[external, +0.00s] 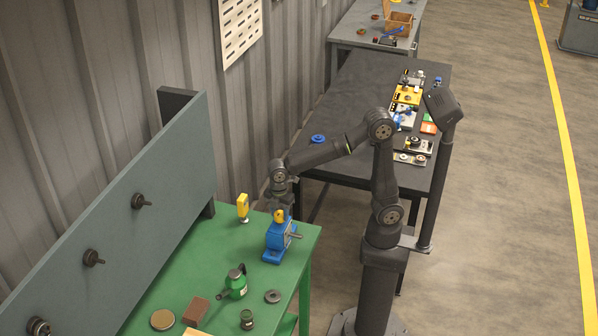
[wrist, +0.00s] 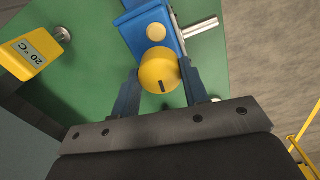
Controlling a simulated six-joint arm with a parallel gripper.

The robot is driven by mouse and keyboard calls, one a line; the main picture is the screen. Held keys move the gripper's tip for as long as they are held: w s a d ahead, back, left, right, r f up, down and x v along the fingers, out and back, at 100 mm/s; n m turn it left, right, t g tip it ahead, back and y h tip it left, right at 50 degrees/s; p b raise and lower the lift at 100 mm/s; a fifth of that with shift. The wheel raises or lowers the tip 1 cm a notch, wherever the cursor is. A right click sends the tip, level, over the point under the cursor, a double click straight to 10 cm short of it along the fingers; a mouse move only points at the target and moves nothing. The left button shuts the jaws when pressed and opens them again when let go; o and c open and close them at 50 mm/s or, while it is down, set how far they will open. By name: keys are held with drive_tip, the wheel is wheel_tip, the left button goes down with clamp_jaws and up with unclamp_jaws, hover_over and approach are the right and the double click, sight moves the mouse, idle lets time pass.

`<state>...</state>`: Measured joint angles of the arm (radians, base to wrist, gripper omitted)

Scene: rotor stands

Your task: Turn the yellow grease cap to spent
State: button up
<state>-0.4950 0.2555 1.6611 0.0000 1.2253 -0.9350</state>
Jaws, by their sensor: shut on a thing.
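The yellow grease cap (wrist: 158,75) is a round knob with a short dark mark on its face. It sits at the blue rotor stand (wrist: 136,31), beside a smaller yellow disc (wrist: 155,32) on that stand. My gripper (wrist: 157,82) is shut on the cap, with one dark finger on each side of it. In the external view the blue stand (external: 272,255) is on the green table, and the cap (external: 279,216) shows at its top below my wrist. Any label for the mark's position cannot be made out.
A yellow thermometer (wrist: 31,54) reading 20 °C stands left of the stand; it also shows in the external view (external: 243,206). A metal shaft (wrist: 201,28) sticks out of the stand. A green oil can (external: 236,284) and small parts lie nearer on the green table (external: 193,262).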

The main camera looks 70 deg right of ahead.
sight(279, 213)
drive_tip(key=m, duration=1.1)
drive_tip(key=shift+m, duration=2.1)
drive_tip(key=o, duration=1)
wheel_tip(279, 213, up, 18)
drive_tip(key=shift+f, duration=0.25)
drive_tip(key=shift+f, duration=0.1)
